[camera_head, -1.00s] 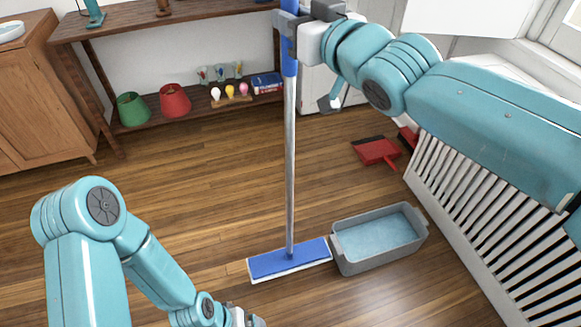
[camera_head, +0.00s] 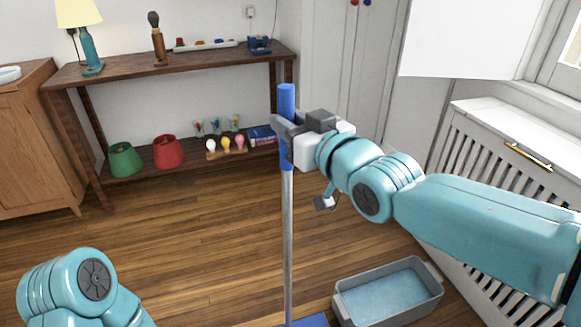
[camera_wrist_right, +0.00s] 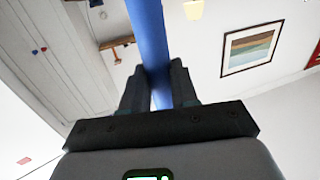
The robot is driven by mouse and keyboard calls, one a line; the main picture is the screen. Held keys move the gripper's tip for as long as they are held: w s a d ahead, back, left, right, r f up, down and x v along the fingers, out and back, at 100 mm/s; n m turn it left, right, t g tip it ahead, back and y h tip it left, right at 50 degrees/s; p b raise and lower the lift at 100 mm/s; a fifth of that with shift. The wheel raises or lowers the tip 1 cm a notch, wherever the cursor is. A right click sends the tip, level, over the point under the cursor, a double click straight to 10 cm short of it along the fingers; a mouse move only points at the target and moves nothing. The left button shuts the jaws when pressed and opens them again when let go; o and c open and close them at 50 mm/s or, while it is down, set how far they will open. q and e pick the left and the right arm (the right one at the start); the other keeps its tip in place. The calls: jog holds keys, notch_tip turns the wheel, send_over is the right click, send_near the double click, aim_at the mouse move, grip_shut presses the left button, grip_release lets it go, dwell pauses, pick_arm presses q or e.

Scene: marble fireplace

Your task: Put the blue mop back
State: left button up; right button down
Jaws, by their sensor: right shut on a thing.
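The blue mop (camera_head: 288,235) stands upright in the head view, with a blue upper handle, a grey metal pole and a flat blue head (camera_head: 308,321) at the bottom edge, mostly cut off. My right gripper (camera_head: 284,134) is shut on the blue part of the handle, a little below its top end. In the right wrist view the blue handle (camera_wrist_right: 148,40) passes between the two fingers (camera_wrist_right: 160,88). My left arm is at the lower left of the head view; its gripper is out of the picture.
A grey bucket of water (camera_head: 388,293) stands on the floor just right of the mop. A white radiator cover (camera_head: 505,165) lies to the right. A wooden shelf (camera_head: 170,68) with lamps and small things stands at the back left. The wooden floor between is clear.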

aim_at(291, 170)
jog(key=shift+f+b, duration=1.05)
jog(key=shift+f, duration=1.6)
jog(key=c, duration=0.9)
grip_release()
jog(key=shift+o, duration=0.2)
